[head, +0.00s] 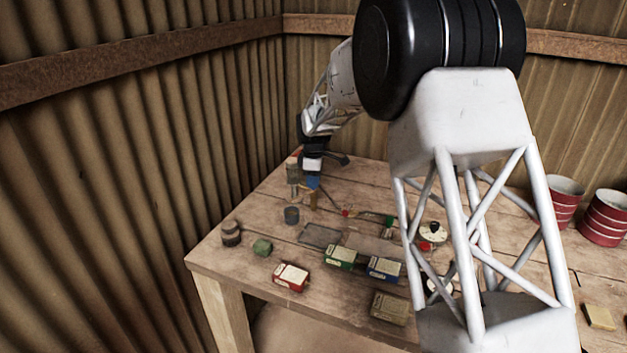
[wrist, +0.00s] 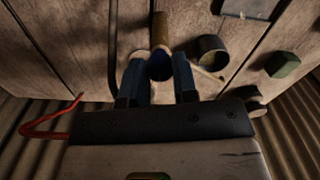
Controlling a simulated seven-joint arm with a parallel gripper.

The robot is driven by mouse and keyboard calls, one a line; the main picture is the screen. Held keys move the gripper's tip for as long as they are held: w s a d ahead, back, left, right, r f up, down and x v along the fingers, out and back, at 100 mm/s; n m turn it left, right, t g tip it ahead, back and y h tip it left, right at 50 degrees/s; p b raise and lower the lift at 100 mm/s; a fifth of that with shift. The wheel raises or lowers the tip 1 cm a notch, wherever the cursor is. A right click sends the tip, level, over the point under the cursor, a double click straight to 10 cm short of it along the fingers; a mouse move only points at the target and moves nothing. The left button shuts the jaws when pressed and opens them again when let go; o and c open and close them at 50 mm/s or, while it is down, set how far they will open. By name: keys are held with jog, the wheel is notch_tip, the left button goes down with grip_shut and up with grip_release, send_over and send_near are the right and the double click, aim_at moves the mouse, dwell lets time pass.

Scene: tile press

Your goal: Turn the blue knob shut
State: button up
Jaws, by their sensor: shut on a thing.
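The blue knob (wrist: 160,68) sits between my two fingers in the wrist view, at the end of a brownish stem (wrist: 160,30). My gripper (wrist: 160,78) is shut on the knob, with a finger against each side. In the head view the knob (head: 313,182) shows as a small blue patch just below my gripper (head: 312,172), near the table's far left edge. The knob's turn angle cannot be made out, and my fingers cover its sides.
Red (head: 291,277), green (head: 341,257) and blue (head: 384,268) boxes lie nearer. A corrugated wall (head: 150,150) runs along the left.

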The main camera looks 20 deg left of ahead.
jog(key=shift+m, duration=0.4)
jog(key=m, duration=0.7)
jog(key=shift+m, duration=0.4)
jog(key=m, duration=0.9)
jog(key=shift+m, duration=0.3)
jog(key=o, duration=0.9)
jog(key=shift+r, duration=0.1)
